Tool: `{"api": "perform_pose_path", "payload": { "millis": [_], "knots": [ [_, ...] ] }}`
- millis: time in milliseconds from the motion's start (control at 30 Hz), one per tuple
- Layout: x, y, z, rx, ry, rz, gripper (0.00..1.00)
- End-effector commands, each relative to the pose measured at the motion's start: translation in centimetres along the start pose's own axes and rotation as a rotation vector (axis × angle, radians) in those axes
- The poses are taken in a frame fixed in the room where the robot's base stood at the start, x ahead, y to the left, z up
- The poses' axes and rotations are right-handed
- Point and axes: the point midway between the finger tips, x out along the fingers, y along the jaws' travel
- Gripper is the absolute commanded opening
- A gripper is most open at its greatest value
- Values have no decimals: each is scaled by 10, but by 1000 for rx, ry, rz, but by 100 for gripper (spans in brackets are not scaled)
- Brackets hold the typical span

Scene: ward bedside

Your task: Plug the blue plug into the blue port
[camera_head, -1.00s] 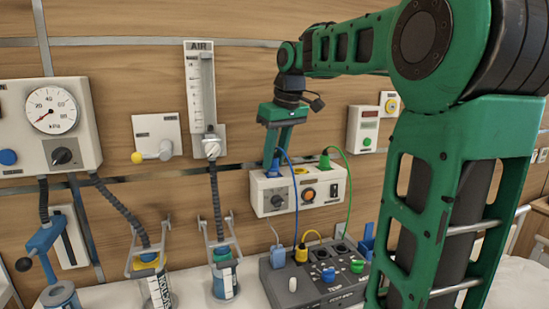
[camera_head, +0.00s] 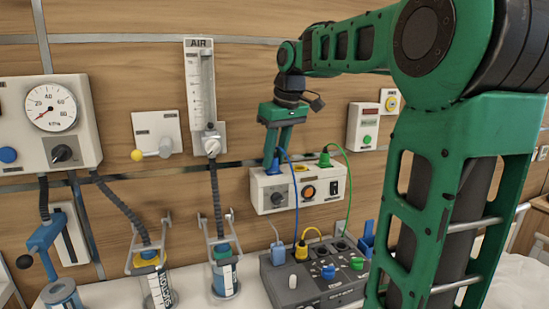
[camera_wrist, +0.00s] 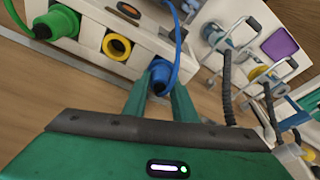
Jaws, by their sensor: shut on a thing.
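My gripper (camera_head: 272,150) is shut on the blue plug (camera_head: 271,165) above the left end of the white wall box (camera_head: 314,192). The wrist view shows the blue plug (camera_wrist: 162,74) between my two fingers (camera_wrist: 160,100), with its blue cable (camera_wrist: 175,38) rising past them. The plug's lower end is at the box top. The blue port is hidden behind the plug, and I cannot tell whether the plug is seated. The blue cable (camera_head: 296,200) loops down to the grey console (camera_head: 312,286).
A yellow port (camera_head: 300,169) and a green plug (camera_head: 324,160) with a green cable (camera_head: 350,190) sit beside the blue plug on the box top. A yellow plug (camera_head: 301,252) stands in the console. An AIR flowmeter (camera_head: 203,90) and suction jars stand to the left.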

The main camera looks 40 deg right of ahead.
Motion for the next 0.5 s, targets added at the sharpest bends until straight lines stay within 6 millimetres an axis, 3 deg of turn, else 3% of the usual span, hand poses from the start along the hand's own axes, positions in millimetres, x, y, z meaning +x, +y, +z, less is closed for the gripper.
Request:
{"api": "perform_pose_path", "payload": {
  "millis": [467,500],
  "knots": [
    [2,0,0,0,1,0,2],
    [2,0,0,0,1,0,29]
  ]
}}
